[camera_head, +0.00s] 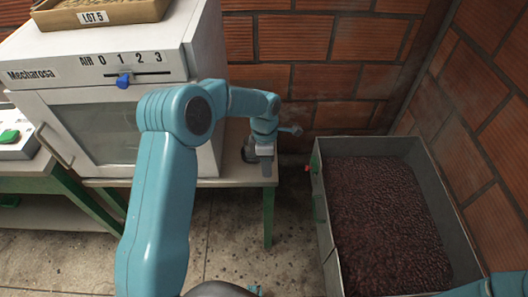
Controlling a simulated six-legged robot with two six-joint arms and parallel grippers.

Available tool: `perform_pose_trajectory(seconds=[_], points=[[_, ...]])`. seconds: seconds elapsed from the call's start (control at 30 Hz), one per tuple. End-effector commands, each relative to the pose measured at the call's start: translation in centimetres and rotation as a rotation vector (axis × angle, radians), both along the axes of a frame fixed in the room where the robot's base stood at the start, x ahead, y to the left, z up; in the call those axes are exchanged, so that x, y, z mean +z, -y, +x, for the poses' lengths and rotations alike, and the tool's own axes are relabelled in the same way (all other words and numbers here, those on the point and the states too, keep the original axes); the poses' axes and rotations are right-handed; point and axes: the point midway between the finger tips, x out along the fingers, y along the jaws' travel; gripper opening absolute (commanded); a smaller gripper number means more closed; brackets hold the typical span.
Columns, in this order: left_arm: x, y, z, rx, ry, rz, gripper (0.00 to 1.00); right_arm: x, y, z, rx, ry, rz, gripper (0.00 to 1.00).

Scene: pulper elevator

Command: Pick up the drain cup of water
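My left arm reaches up from the bottom and bends over to the right. Its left gripper (265,165) points down at the right end of the table (236,171), beside the white cabinet. A small dark object (248,153) shows right beside the gripper at the table's edge. It may be the drain cup, but it is too small and too covered to be sure. I cannot tell whether the fingers are open or shut, or touch it. No water is visible. Only a piece of my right arm shows at the bottom right corner; its gripper is out of view.
The white cabinet (100,100) has a blue slider knob (123,81) and carries a tray marked LOT 5 (95,17). A large metal bin (433,195) of dark reddish beans stands at right, by brick walls. Bare concrete floor (285,240) lies between table and bin.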

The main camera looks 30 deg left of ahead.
Motion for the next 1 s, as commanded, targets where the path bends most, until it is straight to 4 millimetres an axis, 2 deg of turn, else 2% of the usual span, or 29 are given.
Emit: perform_pose_trajectory(seconds=[0.1, 0.3, 0.43, 0.53, 0.8, 1.0], points=[[4.0, -2.7, 2.4, 0.145, 0.034, 0.058, 0.36, -0.2, 0.0, 0.0, 0.0, 0.0, 0.0, 0.44], [10.1, -6.3, 4.4, 0.368, 0.075, 0.132, 0.36, -0.5, 0.0, 0.0, 0.001, 0.0, 0.0, 0.44], [12.5, -7.5, 4.8, 0.464, 0.09, 0.157, 0.36, -0.6, 0.0, 0.0, 0.001, 0.0, 0.0, 0.44], [11.8, -7.7, 4.8, 0.484, 0.088, 0.163, 0.36, -0.7, 0.0, 0.0, 0.0, 0.0, 0.0, 0.44], [5.5, -7.5, 4.7, 0.479, 0.085, 0.162, 0.36, -0.9, 0.0, 0.0, 0.0, 0.0, 0.0, 0.44], [2.5, -7.4, 4.8, 0.477, 0.089, 0.161, 0.36, -0.9, 0.0, 0.0, 0.0, 0.0, 0.0, 0.44]])
